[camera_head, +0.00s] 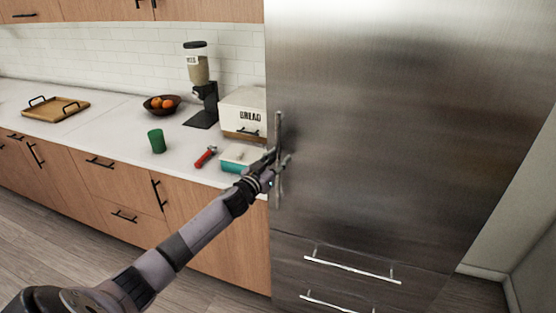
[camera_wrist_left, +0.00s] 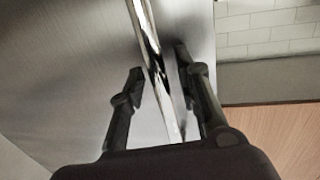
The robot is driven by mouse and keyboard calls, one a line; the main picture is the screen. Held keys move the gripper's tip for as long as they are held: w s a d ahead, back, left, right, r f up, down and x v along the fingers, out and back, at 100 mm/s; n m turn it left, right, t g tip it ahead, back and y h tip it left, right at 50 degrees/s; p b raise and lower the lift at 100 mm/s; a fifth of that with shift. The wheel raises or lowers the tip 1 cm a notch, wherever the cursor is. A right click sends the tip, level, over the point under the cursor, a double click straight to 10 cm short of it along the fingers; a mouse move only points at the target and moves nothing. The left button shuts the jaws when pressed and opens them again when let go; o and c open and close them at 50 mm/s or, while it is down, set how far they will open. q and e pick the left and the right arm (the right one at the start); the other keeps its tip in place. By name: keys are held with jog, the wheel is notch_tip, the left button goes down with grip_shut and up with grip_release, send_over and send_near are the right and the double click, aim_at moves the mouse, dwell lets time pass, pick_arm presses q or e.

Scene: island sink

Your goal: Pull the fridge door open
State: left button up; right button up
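The stainless steel fridge door (camera_head: 400,110) fills the right half of the head view and looks closed. Its vertical bar handle (camera_head: 279,130) is near the door's left edge. My left gripper (camera_head: 278,163) is at the lower part of the handle. In the left wrist view the handle (camera_wrist_left: 148,45) runs between the two fingers of my left gripper (camera_wrist_left: 160,85), with gaps visible on both sides, so the gripper is open around it. The fridge door also shows in the left wrist view (camera_wrist_left: 70,80). My right gripper is in neither view.
Two drawers with horizontal handles (camera_head: 352,269) are below the door. The counter (camera_head: 110,130) at left holds a bread box (camera_head: 243,112), a dispenser (camera_head: 200,80), a fruit bowl (camera_head: 162,105), a green cup (camera_head: 156,141) and a tray (camera_head: 55,109). Floor shows at lower left.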

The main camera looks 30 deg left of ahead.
pick_arm(q)
grip_shut()
dwell(0.6)
